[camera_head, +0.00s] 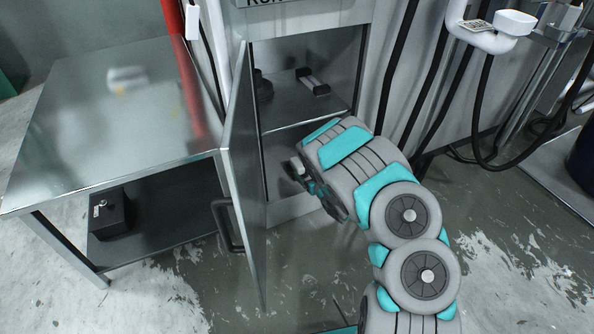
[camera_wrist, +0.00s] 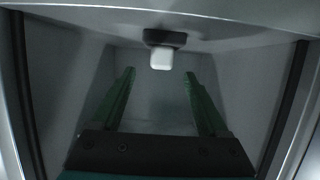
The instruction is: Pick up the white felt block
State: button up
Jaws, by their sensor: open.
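A small white block (camera_wrist: 161,60), which looks like the white felt block, shows in the wrist view against a dark holder or base (camera_wrist: 165,38). It lies beyond my gripper (camera_wrist: 159,76), roughly centred between the two green fingers. The fingers are spread apart with nothing between them. In the head view my gripper (camera_head: 300,172) is at the opening of the cabinet's lower compartment (camera_head: 285,145), partly hidden by my wrist. I cannot tell the white block clearly in the head view.
The cabinet door (camera_head: 243,180) stands open left of my arm. The upper shelf (camera_head: 285,108) holds a black piece with a pale roller (camera_head: 313,82) and a dark round item (camera_head: 262,86). A metal table (camera_head: 75,150) stands left, with a black box (camera_head: 108,212) below. Hoses hang right.

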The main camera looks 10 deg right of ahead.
aim_at(299, 165)
jog(key=shift+r+b+x, duration=0.2)
jog(key=shift+b+x, duration=0.5)
jog(key=shift+x, duration=3.2)
jog(key=shift+a, duration=0.15)
jog(key=shift+r, duration=0.1)
grip_shut()
